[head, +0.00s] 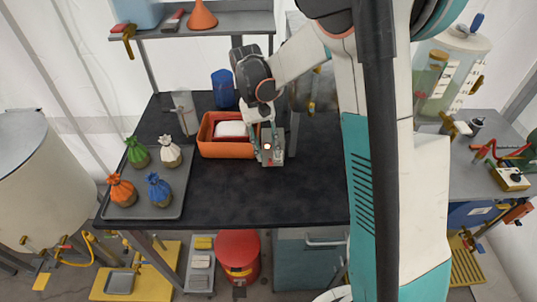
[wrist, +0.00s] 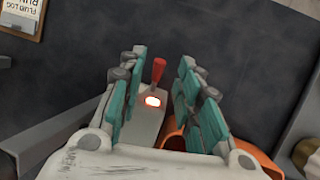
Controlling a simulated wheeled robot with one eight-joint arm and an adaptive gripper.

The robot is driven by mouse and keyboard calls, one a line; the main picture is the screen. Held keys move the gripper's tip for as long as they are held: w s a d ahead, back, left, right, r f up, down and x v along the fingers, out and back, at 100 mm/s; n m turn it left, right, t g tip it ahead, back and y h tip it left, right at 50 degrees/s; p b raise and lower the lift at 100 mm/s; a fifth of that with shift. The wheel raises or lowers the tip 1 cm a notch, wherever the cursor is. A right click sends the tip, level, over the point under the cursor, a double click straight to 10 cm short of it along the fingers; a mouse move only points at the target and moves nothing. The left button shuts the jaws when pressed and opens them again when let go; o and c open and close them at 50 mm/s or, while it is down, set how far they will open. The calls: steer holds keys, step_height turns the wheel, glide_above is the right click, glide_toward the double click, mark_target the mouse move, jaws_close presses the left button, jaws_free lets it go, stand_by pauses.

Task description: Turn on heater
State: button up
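A small grey box with a lit lamp, which looks like the heater's switch box (head: 272,158), stands on the dark table just right of the orange bin. In the wrist view the box (wrist: 142,124) shows between my fingers, with a glowing white-red lamp (wrist: 152,101) on its top. A red-handled lever (wrist: 158,71) sticks out beyond the lamp. My gripper (wrist: 161,65) is open, with teal finger pads on both sides of the lever and a visible gap to it. In the head view my gripper (head: 268,137) is right over the box and partly covers it.
The orange bin (head: 225,150) holds a white item close to the gripper's left. A blue container (head: 223,89) stands behind it. A grey tray (head: 150,206) with several tied bags lies at the left. The table's front middle (head: 265,200) is clear.

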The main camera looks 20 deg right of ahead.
steer(key=v, duration=0.9)
steer(key=shift+r, duration=0.1)
